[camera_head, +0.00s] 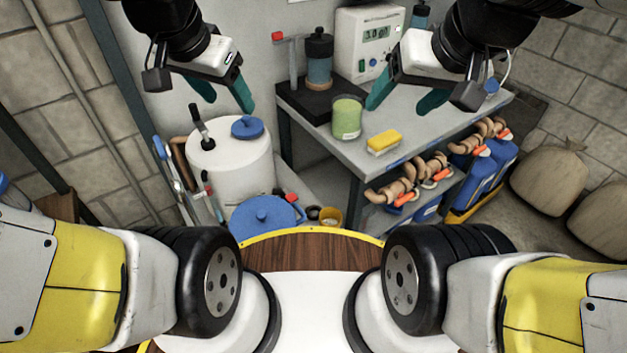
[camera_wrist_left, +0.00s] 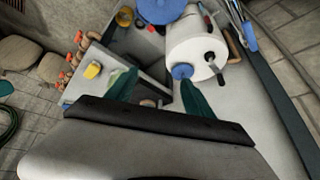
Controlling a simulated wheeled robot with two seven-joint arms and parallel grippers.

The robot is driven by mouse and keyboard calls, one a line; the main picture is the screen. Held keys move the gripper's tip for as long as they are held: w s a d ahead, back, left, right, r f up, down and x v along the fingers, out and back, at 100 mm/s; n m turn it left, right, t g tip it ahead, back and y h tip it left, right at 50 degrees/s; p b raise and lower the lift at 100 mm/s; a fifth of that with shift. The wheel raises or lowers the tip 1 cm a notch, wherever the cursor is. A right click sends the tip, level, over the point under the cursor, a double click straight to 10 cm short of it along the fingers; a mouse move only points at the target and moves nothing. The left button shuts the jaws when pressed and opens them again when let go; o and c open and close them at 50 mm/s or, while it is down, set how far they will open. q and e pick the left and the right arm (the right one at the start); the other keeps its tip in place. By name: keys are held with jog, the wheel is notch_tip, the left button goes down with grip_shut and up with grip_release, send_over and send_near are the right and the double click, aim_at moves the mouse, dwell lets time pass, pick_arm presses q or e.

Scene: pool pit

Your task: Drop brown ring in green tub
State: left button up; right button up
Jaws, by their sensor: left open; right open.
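The green tub (camera_head: 347,118) stands upright on the grey bench, near its left edge. Part of it shows in the left wrist view (camera_wrist_left: 114,77) beside a fingertip. A small dark brown round thing (camera_head: 313,212), perhaps the brown ring, lies low beside a yellow cup; it is too small to be sure. My right gripper (camera_head: 405,98) is open and empty above the bench, right of the tub.
A white tank (camera_head: 232,165) with a blue cap stands left of the grey bench (camera_head: 410,135). A yellow sponge (camera_head: 384,141), a jar (camera_head: 319,60) and a meter (camera_head: 368,45) are on the bench. A blue lid (camera_head: 263,217) and yellow cup (camera_head: 331,217) sit low in front.

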pick_arm(q)
jog(key=w+d+f+m+g+y, duration=0.1)
jog(key=w+d+f+m+g, duration=0.1)
jog(key=w+f+m, duration=0.7)
jog(key=m+g, duration=0.3)
jog(key=m, duration=2)
send_over(314, 212)
notch_tip(314, 212, down, 34)
notch_tip(314, 212, down, 7)
jog(key=shift+f, duration=0.2)
jog(key=c, duration=1.1)
jog(key=shift+r, duration=0.1)
notch_tip(314, 212, up, 18)
jog(key=shift+f, duration=0.1)
